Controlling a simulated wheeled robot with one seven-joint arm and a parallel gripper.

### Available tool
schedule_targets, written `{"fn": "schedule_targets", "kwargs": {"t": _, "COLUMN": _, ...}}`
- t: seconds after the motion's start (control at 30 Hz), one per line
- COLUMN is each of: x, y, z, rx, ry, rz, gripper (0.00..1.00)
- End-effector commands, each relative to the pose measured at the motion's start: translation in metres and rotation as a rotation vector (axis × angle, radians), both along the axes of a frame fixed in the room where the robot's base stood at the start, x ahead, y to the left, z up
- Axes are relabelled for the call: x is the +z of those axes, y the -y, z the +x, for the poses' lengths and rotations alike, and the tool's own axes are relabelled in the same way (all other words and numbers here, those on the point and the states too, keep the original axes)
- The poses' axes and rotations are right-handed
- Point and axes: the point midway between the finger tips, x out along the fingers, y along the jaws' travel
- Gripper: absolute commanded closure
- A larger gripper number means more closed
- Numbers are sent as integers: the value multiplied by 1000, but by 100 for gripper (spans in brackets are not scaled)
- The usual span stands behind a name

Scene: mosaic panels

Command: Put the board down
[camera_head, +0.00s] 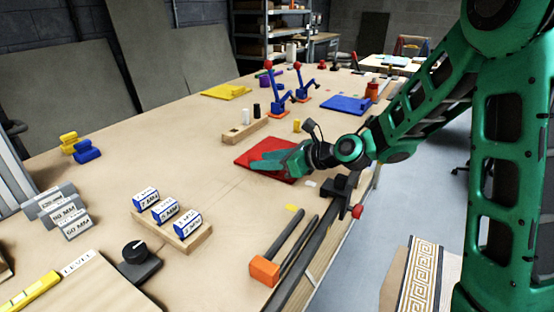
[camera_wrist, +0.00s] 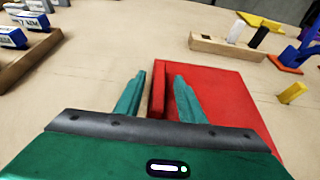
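A flat red board (camera_head: 255,150) lies on the workbench, and it also shows in the wrist view (camera_wrist: 225,90). A raised red strip (camera_wrist: 158,88) runs along its left edge in the wrist view. My gripper (camera_head: 268,164) is low over the board, with its fingers (camera_wrist: 160,85) on either side of the strip. The right finger is over the board and the left finger over bare bench. Gaps show between the strip and both fingers, so the gripper looks open. Whether the fingertips touch the board cannot be told.
The bench (camera_head: 180,110) has free room left of the red board. A wooden block with cylinders (camera_head: 245,130), blue clamps (camera_head: 280,100), a blue board (camera_head: 347,104), labelled blocks (camera_head: 165,211) and an orange mallet (camera_head: 265,270) stand around. A Greek-key panel (camera_head: 425,275) is at lower right.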

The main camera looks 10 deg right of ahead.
Motion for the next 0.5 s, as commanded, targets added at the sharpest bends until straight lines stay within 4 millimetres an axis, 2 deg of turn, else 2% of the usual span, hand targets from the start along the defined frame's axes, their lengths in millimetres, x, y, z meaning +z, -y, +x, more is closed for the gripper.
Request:
{"fn": "schedule_targets", "kwargs": {"t": 0.1, "x": -4, "y": -8, "z": 5, "rx": 1, "ry": -1, "rz": 1, "gripper": 64}}
{"fn": "schedule_targets", "kwargs": {"t": 0.37, "x": -5, "y": -9, "z": 7, "rx": 0, "ry": -1, "rz": 1, "gripper": 64}}
{"fn": "schedule_targets", "kwargs": {"t": 0.5, "x": -5, "y": -9, "z": 7, "rx": 0, "ry": -1, "rz": 1, "gripper": 95}}
